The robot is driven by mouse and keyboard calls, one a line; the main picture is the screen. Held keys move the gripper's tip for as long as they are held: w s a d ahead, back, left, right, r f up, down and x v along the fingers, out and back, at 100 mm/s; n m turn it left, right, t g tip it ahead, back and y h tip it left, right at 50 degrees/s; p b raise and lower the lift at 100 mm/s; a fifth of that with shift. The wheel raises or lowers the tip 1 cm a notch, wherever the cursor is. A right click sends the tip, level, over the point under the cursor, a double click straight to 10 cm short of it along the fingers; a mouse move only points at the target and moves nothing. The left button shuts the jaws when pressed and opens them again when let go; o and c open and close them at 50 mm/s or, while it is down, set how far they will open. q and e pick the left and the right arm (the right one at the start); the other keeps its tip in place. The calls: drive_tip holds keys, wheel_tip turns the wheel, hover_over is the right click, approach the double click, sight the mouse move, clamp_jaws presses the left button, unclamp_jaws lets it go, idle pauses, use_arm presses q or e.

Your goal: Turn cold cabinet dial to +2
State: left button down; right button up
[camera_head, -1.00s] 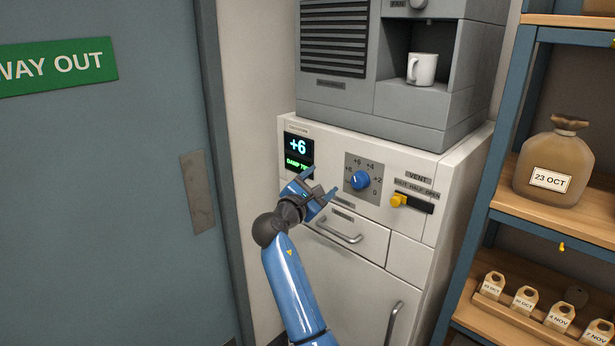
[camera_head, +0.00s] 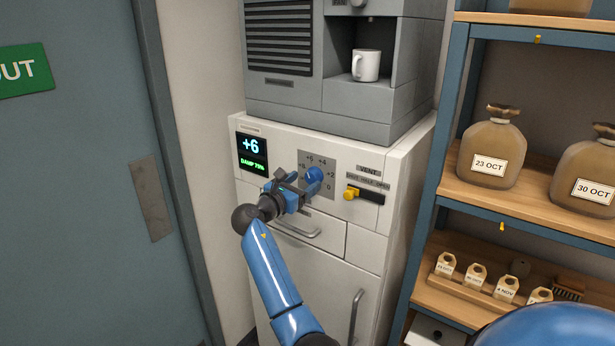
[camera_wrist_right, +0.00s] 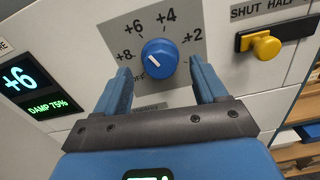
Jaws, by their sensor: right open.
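The blue cold cabinet dial (camera_head: 314,174) sits on a grey plate on the white cabinet's front. It shows close up in the right wrist view (camera_wrist_right: 160,58), with marks +8, +6, +4 and +2 around it. The display (camera_head: 252,150) reads +6 and DAMP 75%. My right gripper (camera_wrist_right: 160,70) is open in front of the dial, with one finger toward each side. I cannot tell if either finger touches it. My right gripper partly hides the dial plate in the head view. My left gripper is not seen.
A yellow vent slider (camera_head: 351,192) sits right of the dial, and a drawer handle (camera_head: 300,229) is below. A grey machine with a white mug (camera_head: 365,65) stands on the cabinet.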

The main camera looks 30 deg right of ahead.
sight(313, 177)
drive_tip(key=shift+x, duration=0.95)
drive_tip(key=shift+w+d, duration=0.25)
drive_tip(key=shift+d, duration=0.15)
drive_tip(key=c, duration=1)
